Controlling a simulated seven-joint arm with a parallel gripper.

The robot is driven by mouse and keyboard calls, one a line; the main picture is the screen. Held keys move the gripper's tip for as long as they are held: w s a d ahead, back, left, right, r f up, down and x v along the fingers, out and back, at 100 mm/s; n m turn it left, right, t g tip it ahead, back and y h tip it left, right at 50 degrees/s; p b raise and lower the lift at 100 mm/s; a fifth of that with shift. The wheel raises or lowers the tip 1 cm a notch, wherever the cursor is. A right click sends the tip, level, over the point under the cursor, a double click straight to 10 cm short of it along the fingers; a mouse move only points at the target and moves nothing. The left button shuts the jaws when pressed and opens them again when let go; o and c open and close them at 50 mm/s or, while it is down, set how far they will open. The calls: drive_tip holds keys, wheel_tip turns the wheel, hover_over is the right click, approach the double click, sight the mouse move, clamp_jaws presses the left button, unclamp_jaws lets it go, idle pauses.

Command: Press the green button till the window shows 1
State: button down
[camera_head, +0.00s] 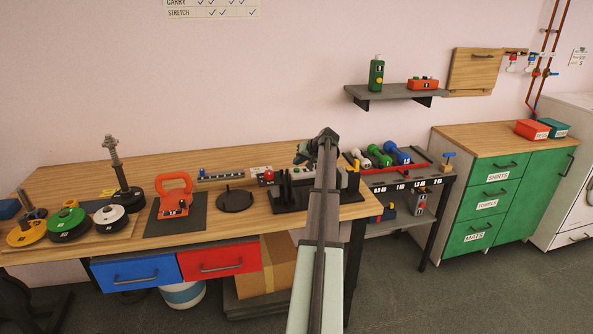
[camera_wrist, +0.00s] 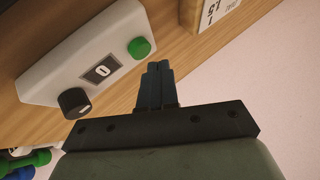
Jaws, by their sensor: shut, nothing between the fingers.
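In the wrist view a white box (camera_wrist: 60,62) sits on the wooden bench top. It carries a round green button (camera_wrist: 139,47), a small dark-framed window (camera_wrist: 101,71) that shows 0, and a black knob (camera_wrist: 75,102). My gripper (camera_wrist: 158,68) is shut and empty. Its fingertips are close to the green button, just below and right of it in the picture; I cannot tell the exact gap, but I see no overlap. In the head view my gripper (camera_head: 303,155) is over the right part of the bench. The white box is not clearly visible there, probably behind my arm.
The bench (camera_head: 75,180) holds weight plates and a red kettlebell (camera_head: 174,195) at left. A black stand (camera_head: 290,198) is near my arm. Dumbbells (camera_head: 380,155) lie on a rack to the right.

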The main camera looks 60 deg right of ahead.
sight(298, 169)
drive_tip(key=shift+f, duration=0.2)
drive_tip(key=shift+f, duration=0.25)
drive_tip(key=shift+f, duration=0.5)
idle(1.3)
drive_tip(key=shift+r, duration=0.95)
drive_tip(key=shift+r, duration=2.5)
